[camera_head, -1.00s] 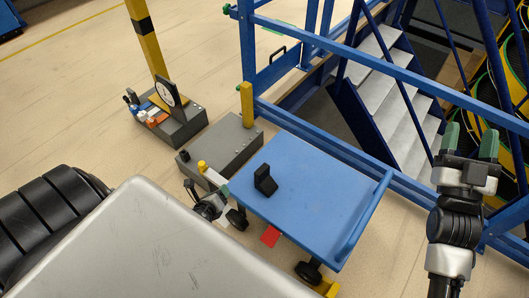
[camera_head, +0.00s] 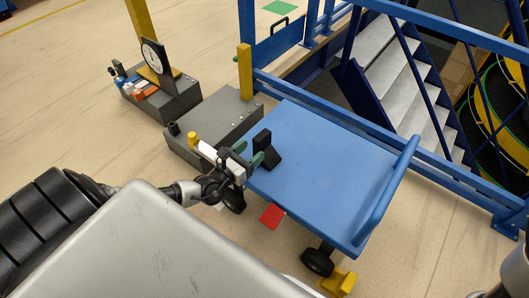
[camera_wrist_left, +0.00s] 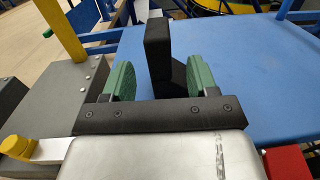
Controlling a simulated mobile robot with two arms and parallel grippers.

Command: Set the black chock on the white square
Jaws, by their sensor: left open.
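The black chock (camera_head: 267,150) stands on the blue cart top (camera_head: 325,175), near its left edge. It is a dark block with an upright part and a low foot. My left gripper (camera_head: 249,154) is open at the cart's left edge, with green finger pads close to the chock. In the left wrist view, the chock (camera_wrist_left: 158,48) stands upright ahead, its lower part reaching between the two open pads (camera_wrist_left: 160,82). I cannot tell whether either pad touches it. I cannot make out a white square for certain. My right gripper is out of view.
A grey box (camera_head: 222,120) with a yellow knob (camera_head: 193,140) and white bar stands left of the cart. A blue railing (camera_head: 385,120) and stairs (camera_head: 405,85) lie behind. Most of the cart top is clear.

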